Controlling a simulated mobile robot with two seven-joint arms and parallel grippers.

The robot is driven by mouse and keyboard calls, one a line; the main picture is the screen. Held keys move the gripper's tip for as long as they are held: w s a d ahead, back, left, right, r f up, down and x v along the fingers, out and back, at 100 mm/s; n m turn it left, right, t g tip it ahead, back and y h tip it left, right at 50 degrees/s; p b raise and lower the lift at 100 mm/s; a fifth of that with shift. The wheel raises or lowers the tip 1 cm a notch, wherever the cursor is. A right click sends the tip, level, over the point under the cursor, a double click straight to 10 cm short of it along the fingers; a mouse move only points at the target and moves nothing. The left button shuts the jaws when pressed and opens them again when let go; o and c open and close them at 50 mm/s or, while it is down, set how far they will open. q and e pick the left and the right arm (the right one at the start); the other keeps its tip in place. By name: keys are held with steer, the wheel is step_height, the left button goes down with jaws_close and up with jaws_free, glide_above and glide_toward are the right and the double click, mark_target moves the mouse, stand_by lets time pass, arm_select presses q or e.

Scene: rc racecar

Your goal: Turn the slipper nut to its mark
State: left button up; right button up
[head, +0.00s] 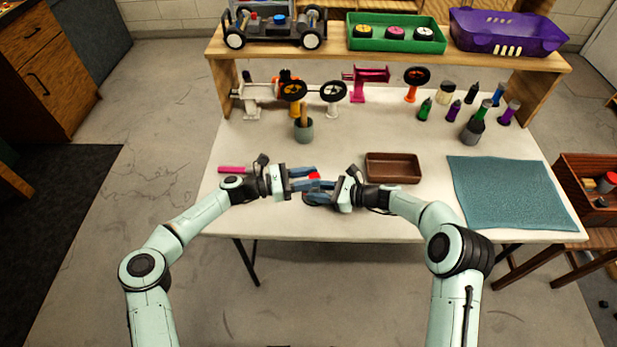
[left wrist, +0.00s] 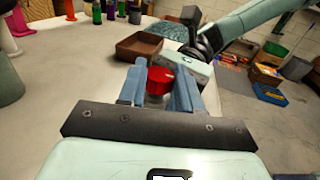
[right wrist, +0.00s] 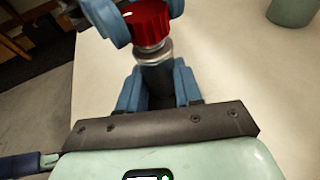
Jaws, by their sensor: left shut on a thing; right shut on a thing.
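The red ribbed slipper nut (right wrist: 147,22) sits on a silver collar above a dark cylindrical body (right wrist: 157,88). The nut also shows in the left wrist view (left wrist: 160,81) and as a small red spot in the head view (head: 314,176). My left gripper (head: 304,180) is shut on the nut, one blue finger on each side. My right gripper (head: 326,191) is shut on the dark body below it. Both grippers meet above the front of the table. A small pale spot shows on the nut; I cannot tell whether it lines up with anything.
A pink-handled tool (head: 236,169) lies left of my left gripper. A brown tray (head: 393,168) stands just right of my right gripper, and a teal mat (head: 512,192) lies further right. A grey cup (head: 303,131) and wheel stands are behind. The table's front edge is close.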

arm_select(q)
steer(key=shift+f, duration=0.2)
arm_select(e)
steer(key=shift+s+a, duration=0.1)
steer(key=shift+a, duration=0.1)
arm_select(q)
steer(key=o, duration=1)
steer(key=shift+o, duration=0.3)
steer(key=shift+r, duration=0.1)
arm_select(e)
steer(key=shift+d, duration=0.1)
arm_select(q)
steer(key=shift+a, duration=0.1)
steer(key=v, duration=1.2)
steer(key=shift+w, duration=0.1)
